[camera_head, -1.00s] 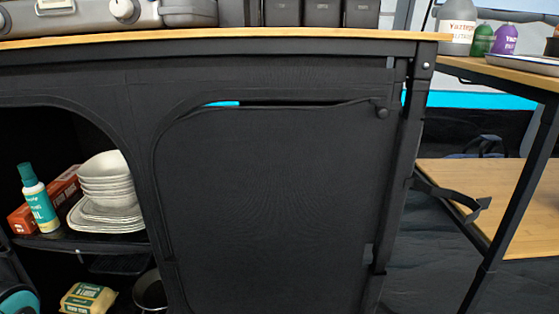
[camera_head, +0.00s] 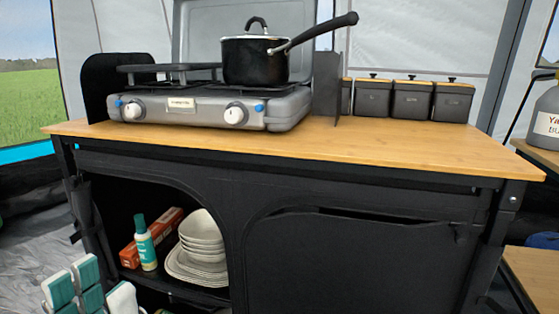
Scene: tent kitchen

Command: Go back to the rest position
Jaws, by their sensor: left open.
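My left gripper (camera_head: 90,287) shows at the bottom left edge of the head view, with teal and white fingers pointing up. It is open, and I see nothing between its fingers. It is in front of the lower left part of the kitchen cabinet (camera_head: 350,262), and its lower part is cut off by the frame. My right gripper is not in view.
A grey stove (camera_head: 190,112) with a black pot (camera_head: 254,60) stands on the wooden countertop (camera_head: 400,148). Dark canisters (camera_head: 411,100) stand at the back right. The open shelf holds stacked bowls (camera_head: 201,232), a teal bottle (camera_head: 145,245) and a red box (camera_head: 165,228).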

